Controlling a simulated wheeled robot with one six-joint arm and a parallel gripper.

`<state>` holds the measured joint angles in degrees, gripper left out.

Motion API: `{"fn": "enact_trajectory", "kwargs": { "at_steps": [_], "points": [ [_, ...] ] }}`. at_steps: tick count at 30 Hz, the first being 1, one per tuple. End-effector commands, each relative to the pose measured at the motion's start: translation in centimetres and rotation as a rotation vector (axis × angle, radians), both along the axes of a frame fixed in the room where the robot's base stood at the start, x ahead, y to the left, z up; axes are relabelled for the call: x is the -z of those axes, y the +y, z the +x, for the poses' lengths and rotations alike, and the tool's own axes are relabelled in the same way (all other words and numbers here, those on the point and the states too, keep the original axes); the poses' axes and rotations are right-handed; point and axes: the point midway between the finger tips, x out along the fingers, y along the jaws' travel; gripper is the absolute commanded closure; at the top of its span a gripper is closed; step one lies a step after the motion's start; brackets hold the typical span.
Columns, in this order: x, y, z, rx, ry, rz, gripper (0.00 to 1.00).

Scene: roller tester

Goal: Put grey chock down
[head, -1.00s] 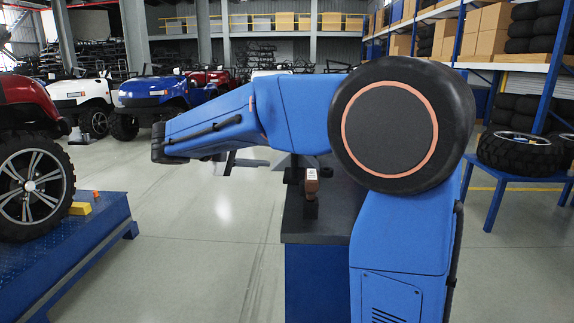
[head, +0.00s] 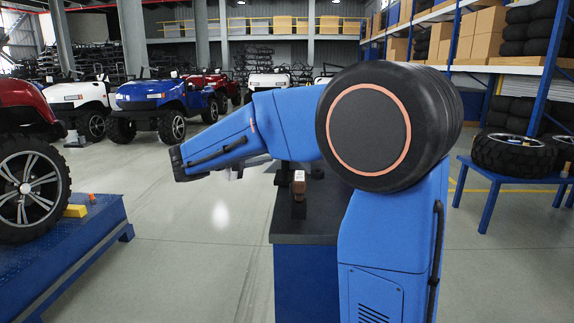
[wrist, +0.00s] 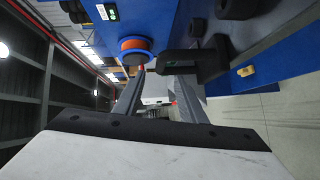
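In the wrist view, the two grey fingers of my gripper (wrist: 158,98) stand apart with a pale grey block between them. This looks like the grey chock (wrist: 155,96), and it fills the gap. In the head view, the bent blue arm covers most of my gripper. A small pale grey part (head: 236,172) shows below the arm, left of the dark bench; I cannot tell whether it is finger or chock.
The dark-topped bench (head: 315,222) has a brown-and-white item (head: 299,186) on it. At left, a blue platform (head: 95,240) carries a wheel (head: 30,192), a yellow block (head: 75,211) and a small orange item (head: 91,198). Open floor (head: 195,235) lies between.

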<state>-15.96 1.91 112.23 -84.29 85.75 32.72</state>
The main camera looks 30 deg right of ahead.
Motion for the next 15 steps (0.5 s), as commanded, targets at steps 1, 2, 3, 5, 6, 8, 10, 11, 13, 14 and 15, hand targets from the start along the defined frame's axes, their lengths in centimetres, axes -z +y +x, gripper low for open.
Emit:
{"fn": "enact_trajectory", "kwargs": {
  "at_steps": [1, 2, 3, 5, 6, 8, 10, 11, 13, 14, 15],
  "points": [
    [0.1, -0.6, 0.1, 0.003, 0.000, -0.001, 0.63],
    [0.1, -0.9, 0.2, 0.002, 0.000, -0.001, 0.63],
    [0.1, -1.1, 0.3, 0.001, 0.000, -0.001, 0.63],
    [0.2, -1.4, 0.4, 0.001, 0.000, 0.000, 0.63],
    [0.2, -1.5, 0.5, 0.001, 0.000, 0.000, 0.63],
    [0.2, -1.7, 0.5, 0.001, 0.000, 0.000, 0.63],
    [0.3, -1.9, 0.6, 0.001, 0.000, 0.000, 0.63],
    [0.3, -2.1, 0.7, 0.002, 0.000, 0.000, 0.63],
    [0.4, -2.7, 0.9, 0.002, 0.000, 0.000, 0.63],
    [0.4, -3.0, 1.0, 0.003, 0.000, 0.000, 0.63],
    [0.5, -3.5, 1.2, 0.003, 0.000, 0.000, 0.63]
  ]
}}
